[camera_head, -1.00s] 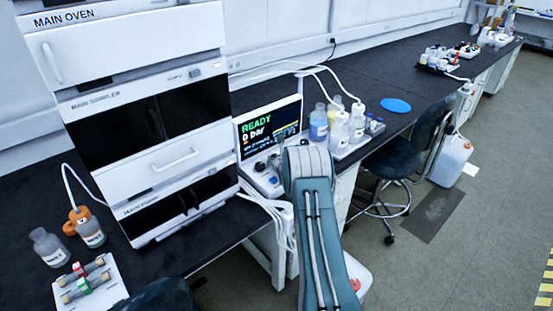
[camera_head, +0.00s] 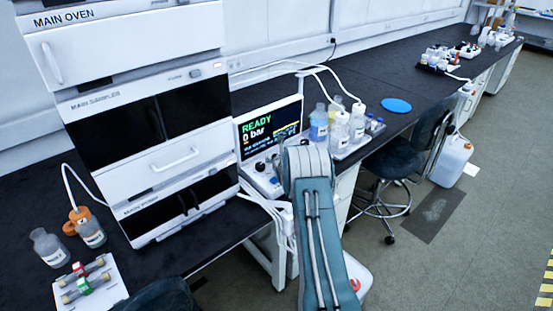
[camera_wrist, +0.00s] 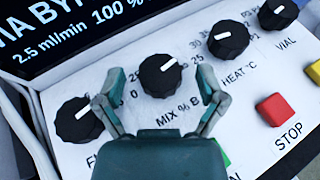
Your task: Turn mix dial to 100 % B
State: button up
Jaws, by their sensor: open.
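The mix dial (camera_wrist: 160,75) is a round black knob above the label "MIX % B" on a white panel. Its white pointer line aims up and right in the wrist view. Scale numbers 0 and 25 show at its left; the numbers on its right are mostly hidden by a finger. My gripper (camera_wrist: 155,92) is open, with one finger on each side of the dial and gaps visible between fingers and knob. In the head view the panel (camera_head: 262,180) sits below the screen (camera_head: 270,130), and my arm hides the gripper.
The heat dial (camera_wrist: 228,40) and vial dial (camera_wrist: 277,14) lie right of the mix dial, the flow dial (camera_wrist: 78,120) left. A red STOP button (camera_wrist: 275,109) and a partly hidden green button are close by. Bottles (camera_head: 340,128) stand right of the screen.

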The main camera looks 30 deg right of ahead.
jog(key=shift+s, duration=0.1)
jog(key=v, duration=1.1)
jog(key=shift+s+a+r, duration=0.1)
jog(key=shift+s+a, duration=0.1)
jog(key=shift+s, duration=0.1)
jog(key=shift+r, duration=0.1)
jog(key=s+a+r+m+g+y, duration=0.1)
jog(key=s+a+r+m+g, duration=0.1)
jog(key=s+a+r+m, duration=0.55)
jog(key=s+a+r+m+g+y, duration=0.1)
jog(key=s+a+r+m, duration=0.3)
jog(key=a+r+m, duration=0.55)
jog(key=s+a+r+m+g+y, duration=0.1)
jog(key=s+a+m, duration=0.3)
jog(key=s, duration=0.4)
jog(key=s+a+r+m+g+y, duration=0.1)
jog(key=s+a+r+m, duration=0.2)
jog(key=s, duration=0.6)
jog(key=s+a+r+m+g, duration=0.2)
jog(key=s+a+m, duration=0.4)
jog(key=s+m, duration=0.1)
jog(key=shift+s+a+m+y, duration=0.4)
jog(key=shift+s, duration=0.4)
